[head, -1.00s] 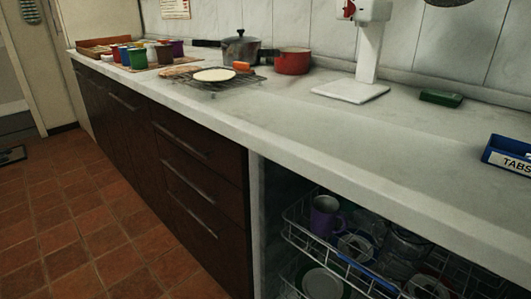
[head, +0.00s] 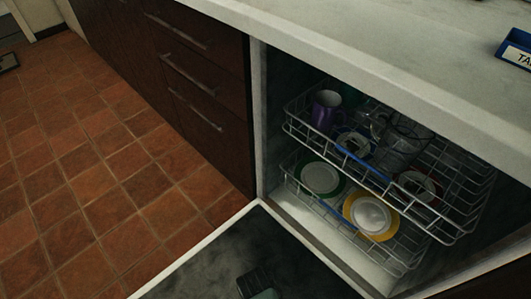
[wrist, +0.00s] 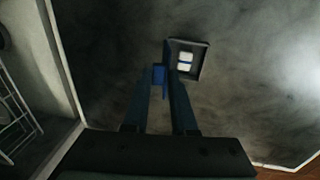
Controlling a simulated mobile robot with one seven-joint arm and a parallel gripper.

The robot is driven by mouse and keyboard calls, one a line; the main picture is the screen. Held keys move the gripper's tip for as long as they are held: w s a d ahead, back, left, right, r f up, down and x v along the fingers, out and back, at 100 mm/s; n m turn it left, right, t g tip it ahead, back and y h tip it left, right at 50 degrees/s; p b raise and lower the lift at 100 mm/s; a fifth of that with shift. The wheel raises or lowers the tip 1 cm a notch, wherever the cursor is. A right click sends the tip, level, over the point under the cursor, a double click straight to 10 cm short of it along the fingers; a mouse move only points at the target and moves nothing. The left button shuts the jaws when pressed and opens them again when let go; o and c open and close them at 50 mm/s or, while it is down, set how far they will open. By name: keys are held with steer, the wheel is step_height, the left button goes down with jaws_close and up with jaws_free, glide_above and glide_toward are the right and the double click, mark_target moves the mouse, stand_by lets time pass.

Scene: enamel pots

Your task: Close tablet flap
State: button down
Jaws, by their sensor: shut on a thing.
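The dishwasher door (head: 220,262) is folded down open, and its dark inner face (wrist: 110,60) fills most of the wrist view. A square grey-framed tablet compartment (wrist: 204,65) on that face is open, with white tablet pieces (wrist: 185,62) showing inside. My gripper (wrist: 162,76) is at the compartment's left edge, its fingers close around a small blue piece (wrist: 158,73). I cannot tell whether this piece is the flap. In the head view a dark ribbed part with a grey-green piece shows at the bottom edge, cut off; my gripper is not clear there.
The upper rack (head: 440,225) holds a purple mug (head: 325,108) and glasses; the lower rack (head: 300,185) holds plates, including a yellow-rimmed one (head: 371,215). A blue TABS box (head: 515,47) stands on the pale counter (head: 430,50). Red floor tiles (head: 90,170) are clear at left.

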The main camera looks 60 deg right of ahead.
steer(key=shift+w+a+f+h+p, duration=0.1)
steer(key=shift+a+h+p, duration=0.05)
steer(key=shift+a+h, duration=0.45)
steer(key=shift+w+a+f+h+p, duration=0.1)
steer(key=shift+a+h+p, duration=0.05)
steer(key=shift+a+h, duration=0.4)
steer(key=a+h+b, duration=0.1)
steer(key=f+g+h+b, duration=0.1)
steer(key=h, duration=0.1)
steer(key=shift+w+a+f, duration=0.1)
steer(key=shift+w+a, duration=0.1)
steer(key=shift+a, duration=0.15)
steer(key=a+f+h+b, duration=0.1)
steer(key=h+b, duration=0.1)
steer(key=b, duration=0.1)
steer(key=a+f+h+b, duration=0.1)
steer(key=h+b, duration=0.1)
steer(key=b, duration=0.1)
steer(key=shift+w+a+f+g, duration=0.15)
steer(key=shift+w+g, duration=0.05)
steer(key=shift+g, duration=0.1)
steer(key=h+b, duration=0.1)
steer(key=b, duration=0.1)
steer(key=a+h+b, duration=0.1)
steer(key=b, duration=0.1)
steer(key=shift+f+b, duration=0.35)
steer(key=shift+f, duration=0.05)
steer(key=shift+h, duration=0.25)
steer(key=shift+d, duration=0.1)
